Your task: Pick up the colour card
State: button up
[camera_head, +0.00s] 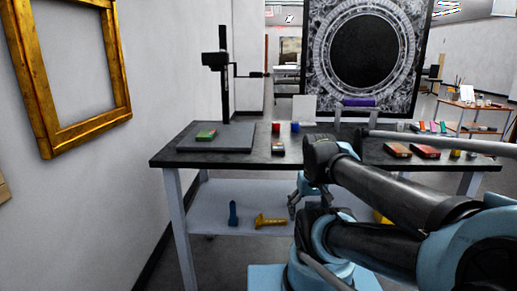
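A small flat piece with green and reddish patches (206,134) lies on the base of the copy stand, on the left of the dark table; it looks like the colour card, but it is too small to be certain. My gripper (294,204) seems to be the dark, narrow end beside my blue and black arm, below the tabletop edge and in front of the lower shelf. It is well apart from the card, to its right and lower. My arm hides part of it, and its finger opening cannot be made out.
The copy stand (224,90) rises behind the card. Reddish boxes (425,151) lie right. The lower shelf (210,195) holds a blue tool (233,213) and a yellow one (270,221).

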aim_at(277, 148)
jog(key=z, duration=2.15)
jog(key=k, duration=0.5)
jog(key=u, duration=0.95)
